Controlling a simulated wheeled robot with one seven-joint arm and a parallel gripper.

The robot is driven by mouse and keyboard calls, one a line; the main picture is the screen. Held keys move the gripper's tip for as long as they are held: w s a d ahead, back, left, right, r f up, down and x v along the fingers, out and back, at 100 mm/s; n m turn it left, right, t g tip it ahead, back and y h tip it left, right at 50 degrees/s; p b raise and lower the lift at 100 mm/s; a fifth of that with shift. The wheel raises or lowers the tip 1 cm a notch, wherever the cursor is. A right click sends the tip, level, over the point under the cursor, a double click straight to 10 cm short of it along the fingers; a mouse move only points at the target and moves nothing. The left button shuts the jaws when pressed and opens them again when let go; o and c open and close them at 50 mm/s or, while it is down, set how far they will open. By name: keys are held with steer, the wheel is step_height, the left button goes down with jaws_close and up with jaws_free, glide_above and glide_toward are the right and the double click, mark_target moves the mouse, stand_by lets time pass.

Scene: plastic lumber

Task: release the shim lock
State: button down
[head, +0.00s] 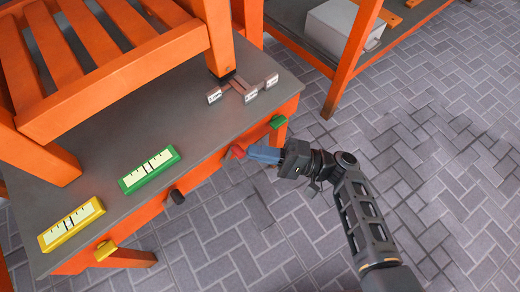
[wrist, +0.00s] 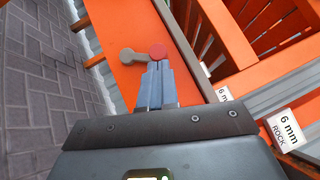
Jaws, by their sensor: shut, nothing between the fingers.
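My gripper (head: 250,153) is shut and empty at the front edge of the workbench, its blue-grey fingers pointing at a red knob (head: 238,151). In the wrist view the fingertips (wrist: 158,66) sit just below the round red knob (wrist: 158,50), touching it or very close. A grey lever with a round end (wrist: 127,56) lies beside the knob on the orange front face. No label shows which part is the shim lock. Small white shim blocks (head: 250,92) sit by a leg of the orange slatted furniture; one (wrist: 288,128) reads "6 mm ROCK".
The grey workbench top (head: 110,215) bears a green-framed gauge (head: 149,169) and a yellow-framed gauge (head: 71,223). A green knob (head: 278,122), a dark knob (head: 177,197) and a yellow knob (head: 105,250) line its front. The slatted orange piece (head: 110,75) stands above. Paved floor (head: 450,150) is clear to the right.

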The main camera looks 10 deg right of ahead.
mark_target(244, 156)
steer(key=shift+s+a+r+n+h+p, duration=0.1)
steer(key=shift+r+n+h+p, duration=0.3)
steer(key=shift+n+p, duration=0.1)
steer(key=a+r+n+h+p, duration=0.1)
steer(key=h+p, duration=0.1)
steer(key=p, duration=0.1)
steer(key=s+a+r+n+h+p, duration=0.1)
steer(key=n+p, duration=0.1)
steer(key=p, duration=0.1)
steer(key=s+a+r+n+h+p, duration=0.1)
steer(key=n+h+p, duration=0.1)
steer(key=p, duration=0.1)
steer(key=shift+s+a+r+g+h, duration=0.1)
steer(key=shift+a+r+g+h, duration=0.05)
steer(key=shift+r+g+h, duration=0.2)
steer(key=shift+s+a+n+t+h+p, duration=0.45)
steer(key=shift+s+a+n+h+p, duration=0.3)
steer(key=shift+a+n+h+p, duration=0.45)
steer(key=shift+s+f, duration=0.1)
